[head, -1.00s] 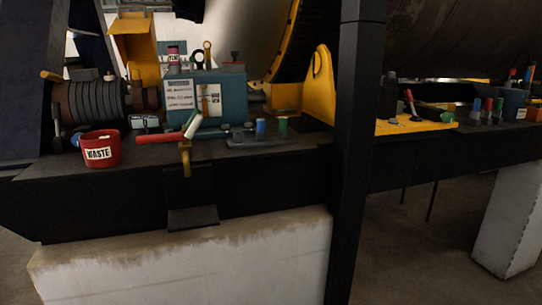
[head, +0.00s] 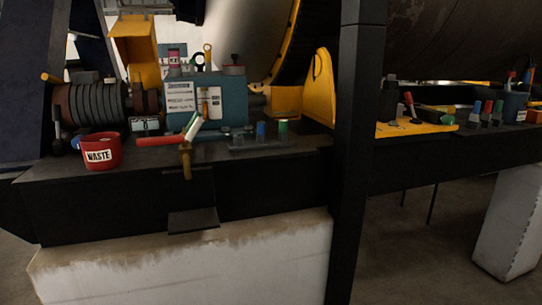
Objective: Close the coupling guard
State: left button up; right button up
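The coupling guard (head: 135,45) appears to be the yellow cover at the upper left. It stands raised, tilted up above the shaft between the brown ribbed motor (head: 90,104) and the blue gearbox housing (head: 232,102). Below it, the brown coupling (head: 146,100) is exposed. The guard's hinge is too small to make out. Neither of my grippers shows in the head view.
A red WASTE bucket (head: 101,152) stands at the bench's front left. A red-handled tool (head: 160,140) and a brass valve (head: 186,160) sit at its front edge. A dark post (head: 352,150) rises right of centre. Several small items stand on the right.

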aim_at(136, 45)
jog(key=i+u, duration=0.5)
jog(key=i, duration=0.2)
jog(key=i+l+u, duration=0.15)
jog(key=i+u, duration=0.3)
jog(key=i, duration=0.2)
